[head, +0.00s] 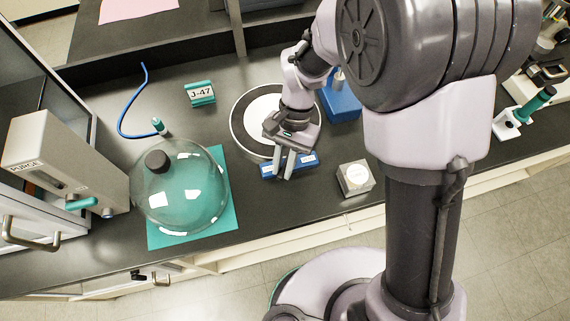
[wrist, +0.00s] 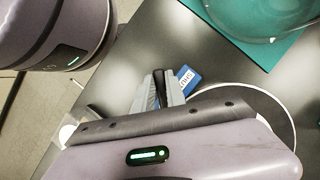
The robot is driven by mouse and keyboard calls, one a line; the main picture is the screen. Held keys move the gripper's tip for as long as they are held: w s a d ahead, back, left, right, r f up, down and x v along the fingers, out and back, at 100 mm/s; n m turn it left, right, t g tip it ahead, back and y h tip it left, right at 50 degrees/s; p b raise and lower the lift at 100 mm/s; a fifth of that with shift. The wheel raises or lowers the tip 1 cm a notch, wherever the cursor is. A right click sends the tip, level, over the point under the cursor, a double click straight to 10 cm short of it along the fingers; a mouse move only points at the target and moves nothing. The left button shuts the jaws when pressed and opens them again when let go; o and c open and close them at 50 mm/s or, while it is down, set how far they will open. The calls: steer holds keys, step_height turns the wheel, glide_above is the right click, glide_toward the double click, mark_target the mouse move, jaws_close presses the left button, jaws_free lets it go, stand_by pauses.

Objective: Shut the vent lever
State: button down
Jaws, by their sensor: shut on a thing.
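A low blue block (head: 308,160) with white labels lies on the dark bench, in front of the round black-and-white plate. Part of it also shows in the wrist view (wrist: 187,78), with a label I cannot read surely. My gripper (head: 284,174) points down over the middle of this block, its fingers close together. In the wrist view its fingertips (wrist: 161,76) close around a narrow dark piece at the block, which looks like the vent lever. The fingers hide most of this piece, so I cannot tell its angle.
The round plate (head: 240,125) lies behind my gripper. A glass bell jar (head: 190,205) stands on a teal mat (head: 160,236) to the left. A small pale box (head: 355,179) sits close by on the right. A blue holder (head: 343,103) stands behind my wrist. The bench's front edge is near.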

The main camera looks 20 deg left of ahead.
stand_by(0.5)
steer(key=c, duration=1.4)
jaws_free()
steer(key=shift+o, duration=0.2)
steer(key=p+v, duration=0.6)
steer(key=v, duration=1.1)
steer(key=shift+r, duration=0.2)
steer(key=shift+w+d, duration=0.1)
